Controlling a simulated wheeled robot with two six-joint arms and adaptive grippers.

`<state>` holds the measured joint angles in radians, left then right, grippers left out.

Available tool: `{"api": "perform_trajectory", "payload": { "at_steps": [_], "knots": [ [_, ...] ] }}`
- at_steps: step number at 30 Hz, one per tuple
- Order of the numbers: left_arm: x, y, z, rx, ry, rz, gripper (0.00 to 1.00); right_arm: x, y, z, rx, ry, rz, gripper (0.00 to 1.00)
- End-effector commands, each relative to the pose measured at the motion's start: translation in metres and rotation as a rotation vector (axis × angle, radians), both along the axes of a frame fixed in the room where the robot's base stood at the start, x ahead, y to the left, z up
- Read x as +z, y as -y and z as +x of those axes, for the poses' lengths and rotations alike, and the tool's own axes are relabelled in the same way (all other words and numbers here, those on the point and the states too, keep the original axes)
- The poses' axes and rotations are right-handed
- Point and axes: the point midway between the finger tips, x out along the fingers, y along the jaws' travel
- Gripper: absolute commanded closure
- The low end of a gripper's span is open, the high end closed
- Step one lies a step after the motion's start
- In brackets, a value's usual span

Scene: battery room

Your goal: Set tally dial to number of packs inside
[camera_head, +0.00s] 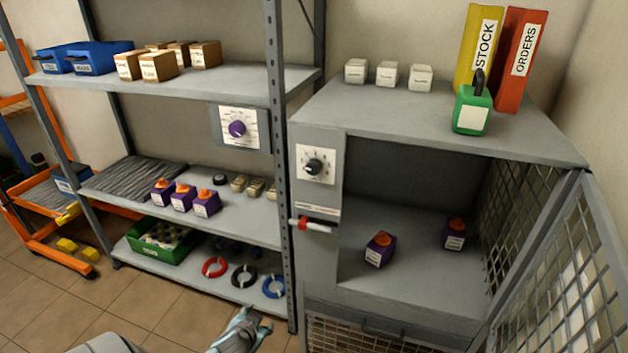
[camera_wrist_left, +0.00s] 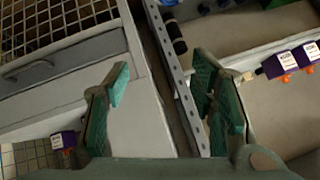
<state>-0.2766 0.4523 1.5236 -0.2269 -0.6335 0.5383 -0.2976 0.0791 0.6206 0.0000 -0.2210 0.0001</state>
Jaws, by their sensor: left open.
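Two purple packs with orange tops stand inside the open grey cabinet, one toward the front left (camera_head: 380,249) and one further right (camera_head: 455,233). A dial with a black knob (camera_head: 314,167) on a white plate is on the cabinet's front panel, left of the opening. Another dial with a purple knob (camera_head: 237,129) hangs on the shelf rack; I cannot read either setting. My left gripper (camera_head: 250,322) is low in front of the rack, below and left of the cabinet. In the left wrist view it (camera_wrist_left: 160,98) is open with nothing between its fingers. My right gripper is not in view.
Several purple packs (camera_head: 183,197) stand on the rack's middle shelf. A red-and-white handle (camera_head: 311,225) sticks out below the black dial. The mesh door (camera_head: 560,285) stands open at right. A rack post (camera_head: 279,170) separates rack and cabinet. A green padlock-shaped block (camera_head: 473,107) sits on top.

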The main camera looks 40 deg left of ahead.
Motion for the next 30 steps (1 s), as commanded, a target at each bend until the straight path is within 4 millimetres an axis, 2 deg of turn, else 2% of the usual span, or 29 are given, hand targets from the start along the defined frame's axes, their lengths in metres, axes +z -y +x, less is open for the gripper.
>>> {"api": "perform_trajectory", "payload": {
  "at_steps": [1, 2, 3, 4, 6, 9, 12, 14, 17, 24, 27, 30],
  "knots": [
    [0.066, -0.006, 0.038, -0.004, 0.147, 0.040, 0.49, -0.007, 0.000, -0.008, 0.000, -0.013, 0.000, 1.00],
    [0.111, -0.004, 0.056, -0.002, 0.242, 0.056, 0.49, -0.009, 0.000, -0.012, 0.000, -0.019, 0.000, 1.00],
    [0.167, 0.003, 0.072, -0.003, 0.364, 0.065, 0.49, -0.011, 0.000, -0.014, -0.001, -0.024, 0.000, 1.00],
    [0.207, 0.011, 0.079, -0.008, 0.451, 0.064, 0.49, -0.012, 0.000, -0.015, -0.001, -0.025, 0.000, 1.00],
    [0.283, 0.033, 0.082, -0.024, 0.625, 0.045, 0.49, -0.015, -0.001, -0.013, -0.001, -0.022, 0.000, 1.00],
    [0.348, 0.058, 0.072, -0.047, 0.783, 0.000, 0.49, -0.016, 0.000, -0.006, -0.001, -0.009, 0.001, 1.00],
    [0.371, 0.066, 0.071, -0.054, 0.843, -0.024, 0.49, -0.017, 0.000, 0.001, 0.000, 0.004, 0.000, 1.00],
    [0.373, 0.065, 0.077, -0.054, 0.849, -0.026, 0.49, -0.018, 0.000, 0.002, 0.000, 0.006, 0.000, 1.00],
    [0.373, 0.057, 0.098, -0.052, 0.850, -0.029, 0.49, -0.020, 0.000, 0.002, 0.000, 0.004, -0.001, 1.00],
    [0.372, 0.034, 0.165, -0.052, 0.847, -0.031, 0.49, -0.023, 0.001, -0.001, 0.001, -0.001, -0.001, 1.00],
    [0.372, 0.027, 0.185, -0.054, 0.845, -0.030, 0.49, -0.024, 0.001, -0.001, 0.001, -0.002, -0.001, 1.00],
    [0.372, 0.023, 0.197, -0.056, 0.843, -0.028, 0.49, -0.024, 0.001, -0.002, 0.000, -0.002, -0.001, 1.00]
  ]
}}
